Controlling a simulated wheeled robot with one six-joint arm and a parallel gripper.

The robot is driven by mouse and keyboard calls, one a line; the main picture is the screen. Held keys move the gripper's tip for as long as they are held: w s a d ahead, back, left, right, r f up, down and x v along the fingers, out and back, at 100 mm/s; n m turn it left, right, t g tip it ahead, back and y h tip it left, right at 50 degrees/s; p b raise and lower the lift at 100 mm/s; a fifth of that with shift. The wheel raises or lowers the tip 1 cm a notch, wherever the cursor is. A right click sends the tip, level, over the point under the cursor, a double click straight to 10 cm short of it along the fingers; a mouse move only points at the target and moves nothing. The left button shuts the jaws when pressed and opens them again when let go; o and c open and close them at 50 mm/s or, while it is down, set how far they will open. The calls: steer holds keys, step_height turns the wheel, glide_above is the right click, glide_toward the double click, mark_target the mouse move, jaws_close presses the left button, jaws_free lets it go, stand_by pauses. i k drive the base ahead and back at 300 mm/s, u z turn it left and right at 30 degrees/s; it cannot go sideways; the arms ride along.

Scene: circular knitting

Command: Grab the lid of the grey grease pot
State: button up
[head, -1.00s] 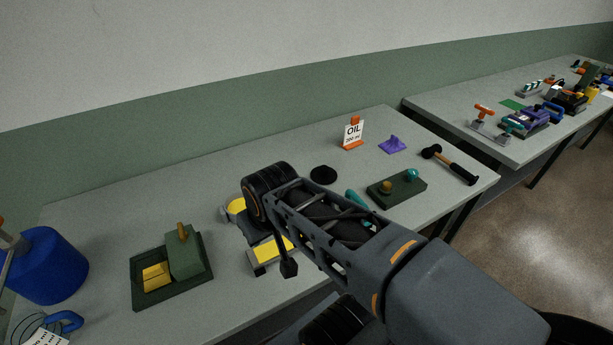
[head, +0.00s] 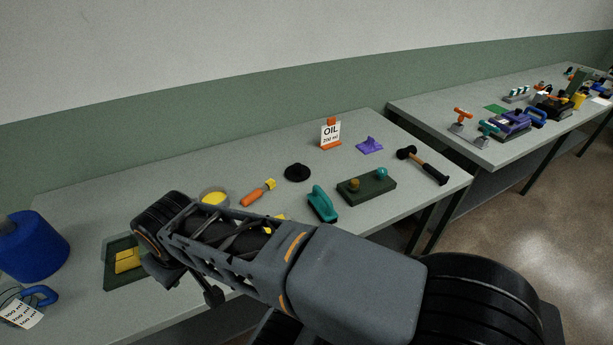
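A round grey pot (head: 215,196) with a yellow filling stands uncovered on the near table, just behind my arm's elbow. A flat dark round disc with a small raised knob (head: 297,172), which looks like a lid, lies on the tabletop to the right of the pot, apart from it. My arm reaches across the lower middle of the view, its elbow in front of the table. My gripper cannot be made out; my arm links cover that area. Nothing is seen touching the disc.
An orange-handled tool (head: 258,193) lies between pot and disc. A teal-handled object (head: 321,203), a dark green block with knobs (head: 366,187), an OIL sign (head: 330,134), a purple piece (head: 369,145) and a hammer (head: 422,165) are nearby. A blue cone (head: 33,245) and green tray (head: 112,280) are left.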

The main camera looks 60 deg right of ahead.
mark_target(297, 171)
steer(key=k, duration=1)
steer(key=z, duration=0.45)
steer(key=i, duration=1)
steer(key=u, duration=0.05)
